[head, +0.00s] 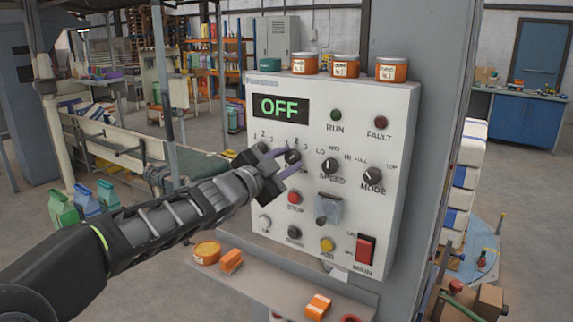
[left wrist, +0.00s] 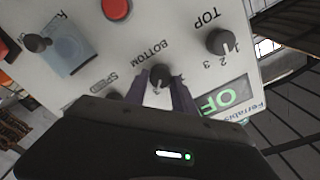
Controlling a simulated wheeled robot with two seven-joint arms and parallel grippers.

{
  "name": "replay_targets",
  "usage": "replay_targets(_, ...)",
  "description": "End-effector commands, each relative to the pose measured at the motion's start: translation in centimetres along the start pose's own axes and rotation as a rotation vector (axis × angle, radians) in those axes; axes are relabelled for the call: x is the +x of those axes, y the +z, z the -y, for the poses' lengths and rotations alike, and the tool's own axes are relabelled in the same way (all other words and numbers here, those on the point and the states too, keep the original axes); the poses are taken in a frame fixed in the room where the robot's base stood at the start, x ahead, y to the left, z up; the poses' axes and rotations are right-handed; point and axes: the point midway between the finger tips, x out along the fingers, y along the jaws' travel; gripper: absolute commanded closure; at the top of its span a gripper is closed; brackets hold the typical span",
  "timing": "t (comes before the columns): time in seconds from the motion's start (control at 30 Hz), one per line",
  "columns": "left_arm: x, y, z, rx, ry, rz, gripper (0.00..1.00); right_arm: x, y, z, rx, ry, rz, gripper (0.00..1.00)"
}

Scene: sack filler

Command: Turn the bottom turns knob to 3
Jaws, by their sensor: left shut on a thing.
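The bottom turns knob (head: 293,156) is a small dark round knob on the white control panel (head: 340,120), with numerals 2 and 3 showing above it. In the left wrist view, the picture is upside down and this knob (left wrist: 159,76) sits beside the word BOTTOM. My left gripper (head: 288,162) has its purple fingers on either side of the knob, shut on it; the fingers also show in the left wrist view (left wrist: 158,88). The knob's pointer setting is too small and partly covered to read. My right gripper is not in view.
The top turns knob (left wrist: 222,41) is close by, partly behind my gripper in the head view. The speed knob (head: 329,166), mode knob (head: 373,175) and red stop button (head: 294,197) are near. The display (head: 280,108) reads OFF. Orange tins (head: 346,66) stand on the panel box.

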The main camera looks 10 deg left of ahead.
Motion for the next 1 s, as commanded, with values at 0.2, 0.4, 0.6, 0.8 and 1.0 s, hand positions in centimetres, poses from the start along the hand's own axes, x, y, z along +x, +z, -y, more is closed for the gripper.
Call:
replay_targets(0.2, 0.0, -0.05, 0.03, 0.025, 0.0, 0.0, 1.0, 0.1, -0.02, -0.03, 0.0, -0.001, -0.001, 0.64)
replay_targets(0.4, 0.0, -0.06, 0.03, 0.025, 0.0, -0.001, 1.0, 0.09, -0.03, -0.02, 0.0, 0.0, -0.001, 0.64)
replay_targets(0.6, 0.0, -0.06, 0.02, 0.024, 0.0, -0.001, 0.59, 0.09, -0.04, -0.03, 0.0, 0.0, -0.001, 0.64)
replay_targets(0.8, 0.0, -0.04, 0.01, 0.023, 0.0, 0.0, 0.48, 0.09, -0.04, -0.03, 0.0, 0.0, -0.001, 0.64)
replay_targets(1.0, -0.08, -0.03, 0.01, 0.023, 0.0, 0.0, 0.48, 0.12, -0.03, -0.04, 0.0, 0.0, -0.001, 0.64)
